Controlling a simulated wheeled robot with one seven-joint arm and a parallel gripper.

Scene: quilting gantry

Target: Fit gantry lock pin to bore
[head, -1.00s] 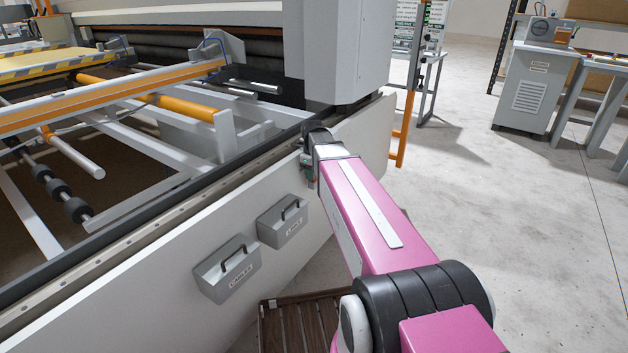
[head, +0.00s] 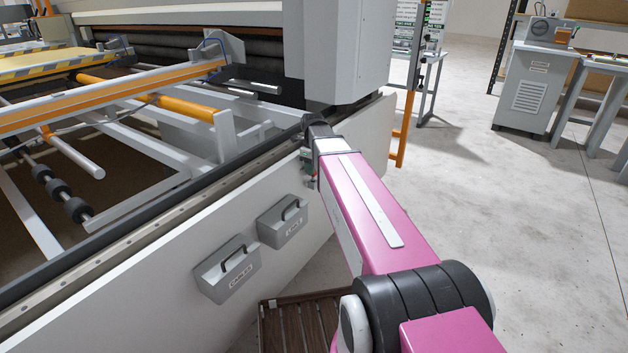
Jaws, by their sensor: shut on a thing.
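My pink arm reaches from the lower right to the rail edge of the quilting gantry's long white side panel (head: 150,265). My gripper (head: 308,124) is at the far end of the arm, by the dark rail, just below the grey gantry housing (head: 345,50). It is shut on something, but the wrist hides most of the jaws. The lock pin and the bore cannot be made out; whether they touch cannot be told. A small grey-green part (head: 308,166) shows just left of the wrist, against the panel.
Two grey boxes with handles, one labelled CABLES (head: 228,270) and one LINKS (head: 283,222), hang on the panel. A brown slatted crate (head: 300,318) stands on the floor below. An orange post (head: 403,130) stands beyond the arm. The floor to the right is open up to a grey cabinet (head: 536,90).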

